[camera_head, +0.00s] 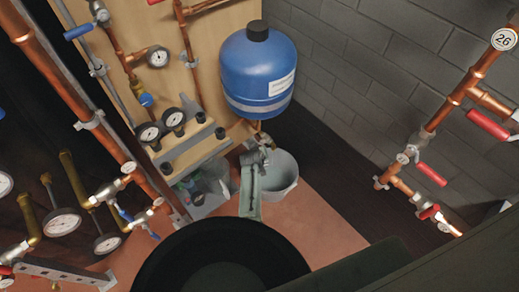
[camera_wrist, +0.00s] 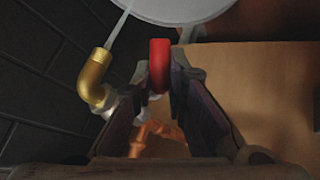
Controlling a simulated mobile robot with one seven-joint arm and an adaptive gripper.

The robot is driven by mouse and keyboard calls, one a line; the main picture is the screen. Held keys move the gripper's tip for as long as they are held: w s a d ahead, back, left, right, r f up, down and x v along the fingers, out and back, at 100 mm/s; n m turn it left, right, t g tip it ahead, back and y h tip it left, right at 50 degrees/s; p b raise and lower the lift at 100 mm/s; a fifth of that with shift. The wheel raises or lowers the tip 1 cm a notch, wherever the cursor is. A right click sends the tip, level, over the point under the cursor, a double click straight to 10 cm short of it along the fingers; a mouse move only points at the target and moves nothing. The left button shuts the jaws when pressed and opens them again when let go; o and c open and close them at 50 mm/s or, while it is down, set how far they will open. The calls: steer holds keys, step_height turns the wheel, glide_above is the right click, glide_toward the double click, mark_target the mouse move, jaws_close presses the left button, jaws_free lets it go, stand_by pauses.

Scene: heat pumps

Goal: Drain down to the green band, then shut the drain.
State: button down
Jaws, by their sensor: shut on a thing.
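In the wrist view the drain's red lever (camera_wrist: 159,62) stands between the two fingers of my gripper (camera_wrist: 160,85), which is shut on it. A brass elbow outlet (camera_wrist: 95,80) is just left of the fingers. A thin pale stream (camera_wrist: 121,25) runs from its mouth towards a white bucket (camera_wrist: 190,8). In the head view my gripper (camera_head: 256,157) is below the blue tank (camera_head: 258,72), at the left rim of the bucket (camera_head: 284,180). The lever is hidden there. Several round gauges (camera_head: 158,57) show on the pipework; I cannot make out a green band on any.
A wooden panel (camera_head: 205,45) with pipes and valves stands behind. Copper pipes with red levers (camera_head: 431,173) run along the right wall. Gauges and blue-handled valves (camera_head: 124,214) crowd the left. A clear container (camera_head: 212,178) is left of my gripper. The dark floor strip right of the bucket is clear.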

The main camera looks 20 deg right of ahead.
steer(key=shift+r, duration=0.1)
stand_by(0.3)
steer(key=c, duration=1.6)
jaws_free()
steer(key=v, duration=1.2)
steer(key=shift+w+r, duration=0.1)
steer(key=shift+w, duration=0.05)
